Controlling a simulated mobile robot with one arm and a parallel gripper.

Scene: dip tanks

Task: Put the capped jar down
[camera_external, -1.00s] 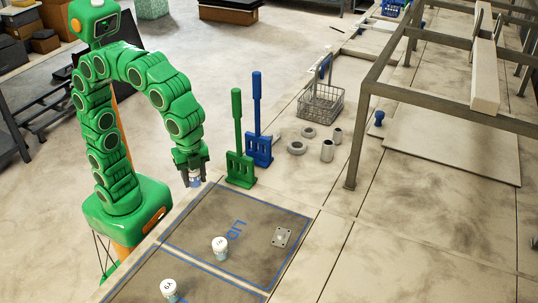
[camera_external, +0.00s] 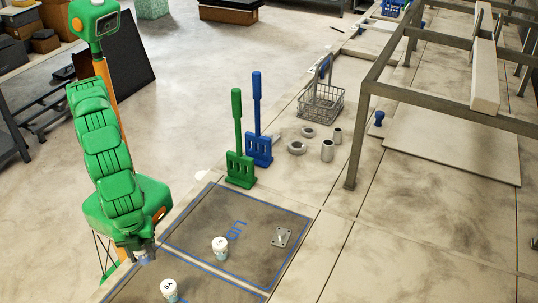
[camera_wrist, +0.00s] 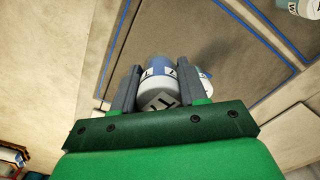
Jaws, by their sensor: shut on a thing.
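The capped jar (camera_wrist: 157,98) has a white cap with a dark mark and a blue band. It sits between the two grey fingers of my gripper (camera_wrist: 160,85) in the wrist view. In the external view my gripper (camera_external: 141,250) is low at the left, beside the near-left edge of the worktop, and the held jar (camera_external: 149,257) is mostly hidden. I cannot tell whether the jar touches a surface. Two other white-topped jars stand upright: one on the LID mat (camera_external: 219,245), one nearer (camera_external: 169,288).
A bracket plate (camera_external: 282,237) lies on the LID mat (camera_external: 190,222). The mat's middle has free room.

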